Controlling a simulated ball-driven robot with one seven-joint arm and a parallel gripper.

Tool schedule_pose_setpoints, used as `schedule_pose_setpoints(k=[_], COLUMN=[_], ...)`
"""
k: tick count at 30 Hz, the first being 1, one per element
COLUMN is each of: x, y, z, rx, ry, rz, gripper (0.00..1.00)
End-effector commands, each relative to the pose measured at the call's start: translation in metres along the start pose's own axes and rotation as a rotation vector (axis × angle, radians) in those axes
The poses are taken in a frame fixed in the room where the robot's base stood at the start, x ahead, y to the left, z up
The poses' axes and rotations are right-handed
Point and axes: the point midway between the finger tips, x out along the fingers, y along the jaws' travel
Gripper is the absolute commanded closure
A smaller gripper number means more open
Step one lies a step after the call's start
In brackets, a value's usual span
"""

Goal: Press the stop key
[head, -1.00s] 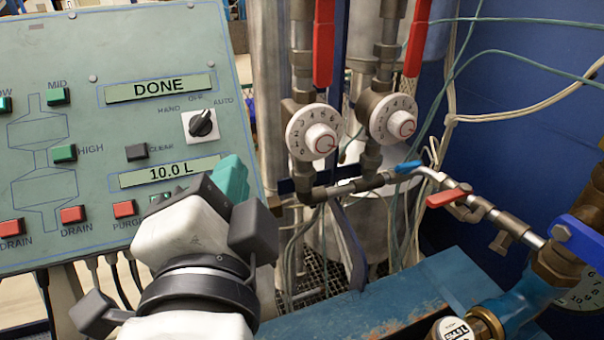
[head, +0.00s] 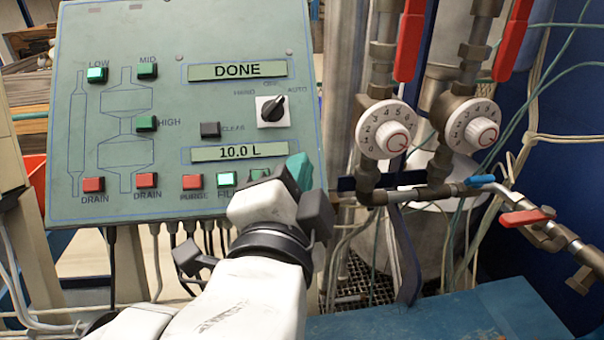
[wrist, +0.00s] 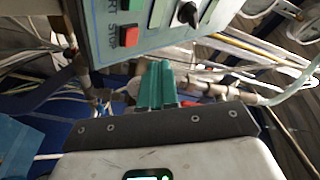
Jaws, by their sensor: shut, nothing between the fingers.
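The control panel (head: 75,205) is a grey-green board with coloured keys and displays reading DONE and 10.0 L. In the wrist view a red key (wrist: 130,37) sits beside the lettering STOP, near the panel's edge, with a green key above it. In the head view my gripper and wrist cover the panel's lower right part, and I cannot see the stop key there. My gripper (head: 300,170) has teal fingers, shut and empty, in front of that corner. In the wrist view its fingertips (wrist: 157,66) show below and right of the red key, apart from it in the picture.
Two white dials (head: 386,130) on pipes with red-handled valves stand right of the panel. Cables (head: 155,262) hang below the panel. A blue beam (head: 450,312) runs along the bottom right.

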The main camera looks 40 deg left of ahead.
Motion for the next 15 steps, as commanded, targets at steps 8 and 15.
schedule_pose_setpoints(k=[8, 15], x=[0.015, 0.017], y=[0.013, 0.012], z=[0.011, 0.012], rx=[0.001, 0.001], ry=[0.001, 0.001], rz=[-0.001, -0.002], gripper=[1.0, 1.0])
